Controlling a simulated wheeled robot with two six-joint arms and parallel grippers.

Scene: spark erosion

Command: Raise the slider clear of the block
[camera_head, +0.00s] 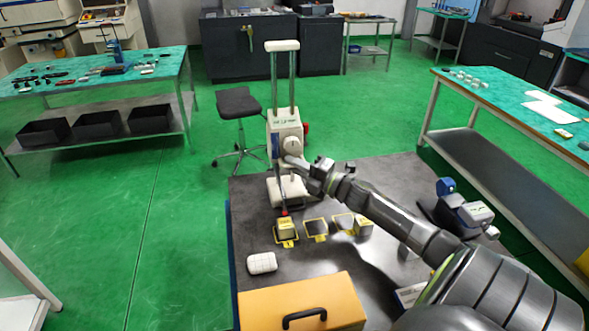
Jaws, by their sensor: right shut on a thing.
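A cream slider (285,130) with a round dial rides on two upright metal rods, under a cream top cap (282,46). My right gripper (294,161) reaches in from the right and is shut on the slider's lower front. A thin dark rod with a red end (284,212) hangs below the slider. A small yellow-and-cream block (286,230) stands under that end, inside a yellow-marked square. I cannot tell whether the red end touches the block. The gripper hides part of the slider's lower edge. My left gripper is not in view.
The grey table (245,200) also holds another small block (364,228), marked squares, a white ribbed object (262,263), an orange case (300,300) with a black handle, and a blue-and-grey device (462,210). A stool (238,103) stands behind it.

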